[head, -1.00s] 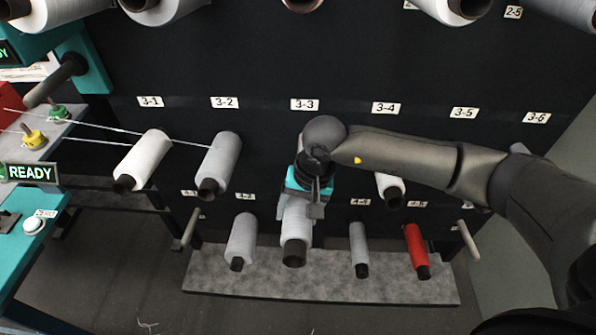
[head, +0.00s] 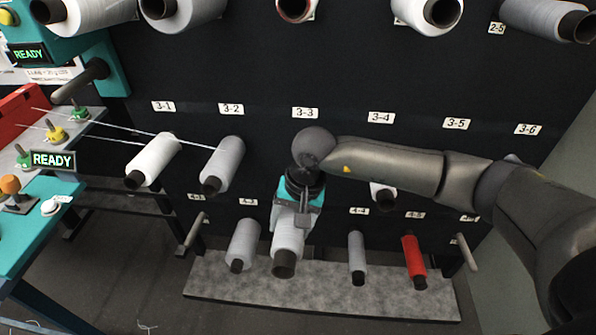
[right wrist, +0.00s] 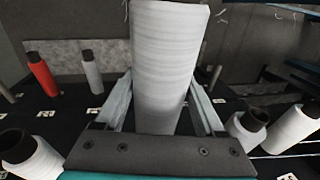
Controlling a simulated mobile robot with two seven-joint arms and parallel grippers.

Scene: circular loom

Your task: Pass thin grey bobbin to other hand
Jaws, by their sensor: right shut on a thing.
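My right gripper (head: 300,212) reaches in from the right and is shut on a pale grey bobbin (head: 287,238) with a dark core end. It holds it in front of the rack below label 3-3, the core end pointing toward me and down. In the right wrist view the held bobbin (right wrist: 165,65) stands between the two fingers and looks nearly white. A slim grey bobbin (head: 357,255) sits on the lower row under label 4-4, apart from the gripper; it also shows in the right wrist view (right wrist: 90,68). My left gripper is not in view.
A red bobbin (head: 413,258) sits right of the slim grey one, and a grey bobbin (head: 243,243) sits left of the held one. Bobbins 3-1 (head: 153,158) and 3-2 (head: 222,163) have threads running left. A teal machine table (head: 40,225) stands at left.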

